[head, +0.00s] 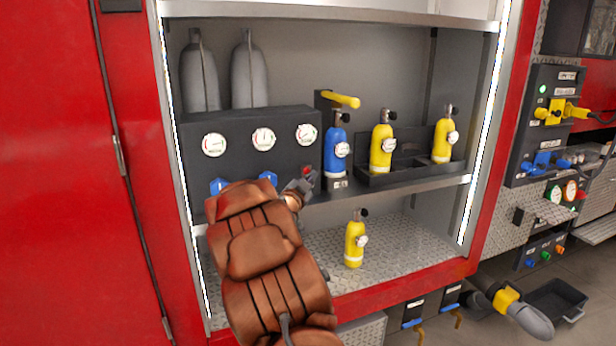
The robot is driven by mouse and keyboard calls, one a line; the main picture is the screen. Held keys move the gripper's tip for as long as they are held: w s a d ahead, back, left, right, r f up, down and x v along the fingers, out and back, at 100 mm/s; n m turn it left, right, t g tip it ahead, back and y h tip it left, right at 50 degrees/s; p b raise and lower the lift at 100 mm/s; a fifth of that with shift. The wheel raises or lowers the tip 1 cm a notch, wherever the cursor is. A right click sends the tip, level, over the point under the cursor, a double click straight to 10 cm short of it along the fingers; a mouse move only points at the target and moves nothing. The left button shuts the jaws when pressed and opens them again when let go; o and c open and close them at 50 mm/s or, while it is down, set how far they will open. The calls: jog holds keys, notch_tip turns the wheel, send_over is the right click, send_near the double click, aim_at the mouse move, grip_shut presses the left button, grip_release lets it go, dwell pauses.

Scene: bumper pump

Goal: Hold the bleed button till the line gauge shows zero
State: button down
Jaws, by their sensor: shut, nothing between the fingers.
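A dark control panel (237,163) stands on the upper shelf of the red cabinet. It carries a left gauge (214,145), a middle gauge (264,139) and a right gauge (306,133); their labels and exact readings are too small to read. Below them are a left blue knob (218,186) and a right blue knob (268,177). A small red button (307,170) shows below the right gauge. My gripper (306,179) is shut and empty, its tip at the red button. I cannot tell whether it touches or presses it.
A blue cylinder (336,159) stands close right of the panel, under a yellow lever (343,100). Two yellow cylinders (381,149) stand in a black rack (408,176). Another yellow cylinder (354,243) stands on the lower shelf (390,250), which has free room around it.

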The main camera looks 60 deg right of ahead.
jog(key=shift+s+a, duration=0.1)
jog(key=shift+s, duration=0.05)
jog(key=shift+s+a+b, duration=0.65)
jog(key=shift+s+b, duration=0.1)
jog(key=shift+s, duration=0.25)
jog(key=shift+s+a+b, duration=0.65)
jog(key=shift+s+b, duration=0.1)
jog(key=shift+s, duration=0.25)
